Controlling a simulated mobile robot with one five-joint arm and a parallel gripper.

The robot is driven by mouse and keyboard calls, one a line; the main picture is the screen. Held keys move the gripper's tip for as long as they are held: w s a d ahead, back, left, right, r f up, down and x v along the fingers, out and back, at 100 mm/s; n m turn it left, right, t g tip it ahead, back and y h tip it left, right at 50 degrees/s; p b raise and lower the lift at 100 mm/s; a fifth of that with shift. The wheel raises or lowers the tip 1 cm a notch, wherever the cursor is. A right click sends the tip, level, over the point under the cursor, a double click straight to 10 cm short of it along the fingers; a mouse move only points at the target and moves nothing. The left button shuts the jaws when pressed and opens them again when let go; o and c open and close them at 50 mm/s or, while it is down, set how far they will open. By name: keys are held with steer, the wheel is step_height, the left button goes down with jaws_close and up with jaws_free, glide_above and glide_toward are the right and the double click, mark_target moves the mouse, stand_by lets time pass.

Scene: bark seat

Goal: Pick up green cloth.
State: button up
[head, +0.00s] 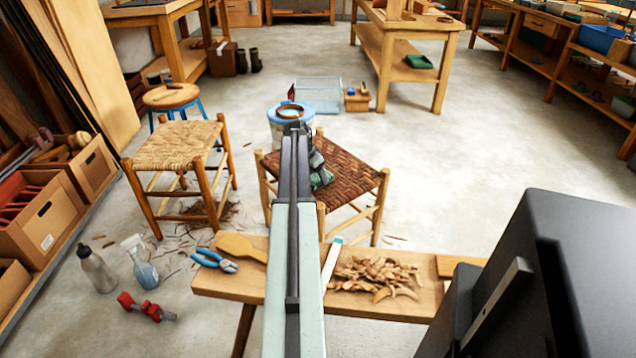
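A green cloth (325,179) lies on the dark brown woven seat of a wooden stool (352,178). Only a small part of it shows, just right of the end of my arm.
A low bench (232,280) with bark shavings (375,275), pliers (214,260) and a mallet (240,247) lies below my arm. A blue-rimmed bucket (291,115) stands behind the seat. A lighter woven stool (178,145) stands left. Floor at right is clear.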

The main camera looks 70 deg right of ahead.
mark_target(317, 177)
steer(key=c, duration=0.7)
steer(key=shift+r, duration=0.15)
steer(key=shift+r+p, duration=0.7)
steer(key=shift+p, duration=0.15)
step_height(317, 177, up, 2)
steer(key=shift+r+p, duration=0.1)
steer(key=shift+p, duration=1)
steer(key=s+a+r+p, duration=0.1)
steer(key=a, duration=1.5)
steer(key=shift+s, duration=0.1)
